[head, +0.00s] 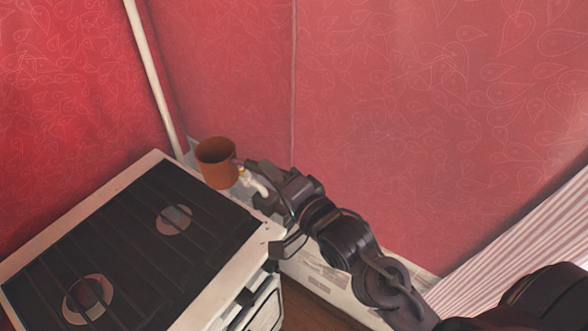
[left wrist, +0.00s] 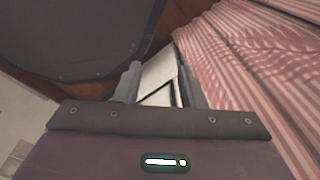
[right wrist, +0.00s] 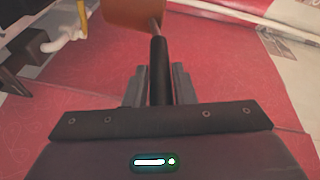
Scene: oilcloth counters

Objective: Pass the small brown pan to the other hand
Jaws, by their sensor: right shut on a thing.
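The small brown pan (head: 214,165) is held up beyond the far right corner of the stove, near the red wall. Its round body shows in part at the top of the right wrist view (right wrist: 133,12), and its black handle (right wrist: 159,68) runs down between the fingers. My right gripper (head: 256,172) is shut on that handle; it also shows in the right wrist view (right wrist: 159,82). My left gripper (left wrist: 160,80) appears only in the left wrist view. Its fingers are apart with nothing held between them, far from the pan.
A stove (head: 155,235) with a dark top and round burners fills the lower left. A pale tap-like pipe (head: 255,185) is close to my right gripper. Red patterned walls (head: 410,100) stand behind. Pink striped cloth (left wrist: 260,60) lies beside my left gripper.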

